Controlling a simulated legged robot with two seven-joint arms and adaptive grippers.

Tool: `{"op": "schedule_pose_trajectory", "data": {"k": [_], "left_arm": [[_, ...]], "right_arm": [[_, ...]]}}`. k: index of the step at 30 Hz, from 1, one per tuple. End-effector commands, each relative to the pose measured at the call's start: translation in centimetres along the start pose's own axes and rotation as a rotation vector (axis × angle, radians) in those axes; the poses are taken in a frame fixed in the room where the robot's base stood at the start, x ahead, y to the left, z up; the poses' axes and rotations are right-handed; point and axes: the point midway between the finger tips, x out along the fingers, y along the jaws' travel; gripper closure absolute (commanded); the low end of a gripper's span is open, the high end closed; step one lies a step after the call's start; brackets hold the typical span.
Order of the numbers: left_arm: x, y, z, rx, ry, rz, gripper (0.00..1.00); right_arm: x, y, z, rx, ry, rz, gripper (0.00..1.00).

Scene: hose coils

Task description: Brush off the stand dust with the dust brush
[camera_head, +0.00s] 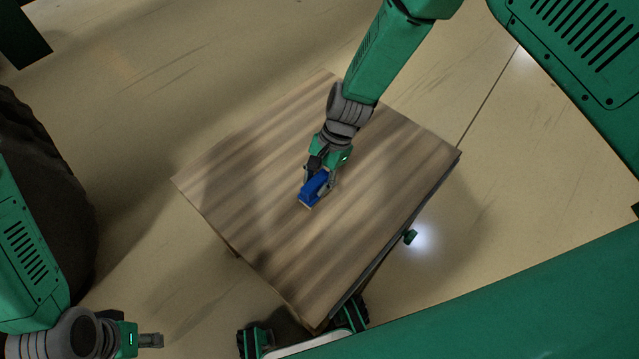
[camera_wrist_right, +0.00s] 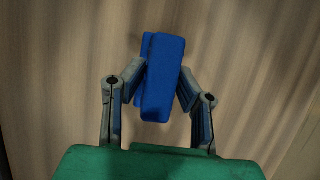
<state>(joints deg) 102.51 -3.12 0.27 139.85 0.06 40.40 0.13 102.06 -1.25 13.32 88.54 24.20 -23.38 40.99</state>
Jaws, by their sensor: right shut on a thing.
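The dust brush (camera_head: 314,187) is a small blue block with a pale lower edge. My right gripper (camera_head: 319,182) is shut on it over the middle of the wooden stand top (camera_head: 250,165). In the right wrist view the blue brush (camera_wrist_right: 164,78) sits between the two fingers of my right gripper (camera_wrist_right: 160,88). I cannot tell whether the brush touches the wood. Darker patches show on the stand top, but I cannot tell dust from shadow or grain. My left gripper (camera_head: 150,340) is at the lower left, away from the stand; its fingers look close together and small.
The stand top is a tilted square in view with otherwise clear surface. Pale floor (camera_head: 140,90) surrounds the stand. Green and dark machine parts show at the picture's edges.

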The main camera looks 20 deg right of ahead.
Motion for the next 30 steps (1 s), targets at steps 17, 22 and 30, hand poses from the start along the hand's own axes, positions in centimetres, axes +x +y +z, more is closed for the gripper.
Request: {"op": "schedule_pose_trajectory", "data": {"k": [17, 22, 30], "left_arm": [[-2.3, 0.0, -0.1, 0.0, 0.0, 0.0, 0.6], [-3.5, 0.0, -0.2, 0.0, 0.0, 0.0, 0.6], [-5.3, 0.0, -0.3, 0.0, 0.0, 0.0, 0.6]], "right_arm": [[-2.5, -0.1, 1.1, 0.0, 0.0, -0.001, 0.97], [-3.7, -0.2, 1.6, 0.0, 0.0, -0.001, 0.97], [-5.7, -0.3, 2.5, 0.0, 0.0, 0.0, 0.97]]}}
